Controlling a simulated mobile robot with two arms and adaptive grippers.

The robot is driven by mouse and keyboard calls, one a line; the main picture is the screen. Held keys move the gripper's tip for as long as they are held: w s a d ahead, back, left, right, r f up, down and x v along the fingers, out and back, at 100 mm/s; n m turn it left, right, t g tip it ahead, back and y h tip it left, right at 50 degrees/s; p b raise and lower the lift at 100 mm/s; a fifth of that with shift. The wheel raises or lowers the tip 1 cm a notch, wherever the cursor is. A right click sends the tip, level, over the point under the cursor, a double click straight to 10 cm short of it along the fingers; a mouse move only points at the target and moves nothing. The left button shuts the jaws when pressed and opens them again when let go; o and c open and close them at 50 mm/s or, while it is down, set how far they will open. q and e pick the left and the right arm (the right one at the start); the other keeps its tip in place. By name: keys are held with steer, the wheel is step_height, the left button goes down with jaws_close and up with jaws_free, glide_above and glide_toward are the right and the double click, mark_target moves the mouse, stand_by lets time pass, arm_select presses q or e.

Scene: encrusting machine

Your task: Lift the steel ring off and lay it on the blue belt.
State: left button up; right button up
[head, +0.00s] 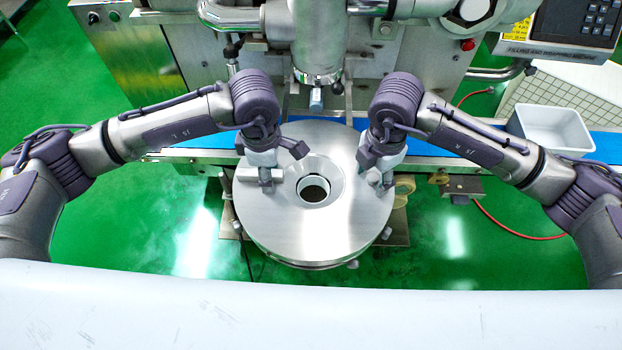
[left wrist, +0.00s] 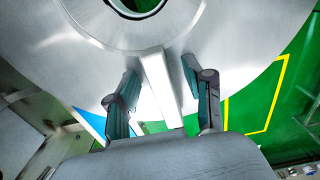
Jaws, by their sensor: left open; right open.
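The steel ring (head: 320,232) is a wide, shiny round disc with a sunken centre and a dark round hole. It lies flat below the machine's nozzle, and it fills the top of the left wrist view (left wrist: 60,50). My left gripper (head: 267,184) is open over its left side, by a pale bar-like handle (head: 246,174). In the left wrist view the handle (left wrist: 162,88) lies between the open fingers (left wrist: 160,72), with gaps showing. My right gripper (head: 383,181) is open over the right side; its handle is mostly hidden. The blue belt (head: 608,148) runs behind the ring.
The machine's nozzle (head: 316,75) hangs just behind the ring's centre. A white bin (head: 550,128) stands by the belt at the right. A control box (head: 575,25) is at the top right. A white surface (head: 310,310) crosses the front. The green floor is open on both sides.

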arm_select(q)
jaws_close()
arm_select(e)
jaws_close()
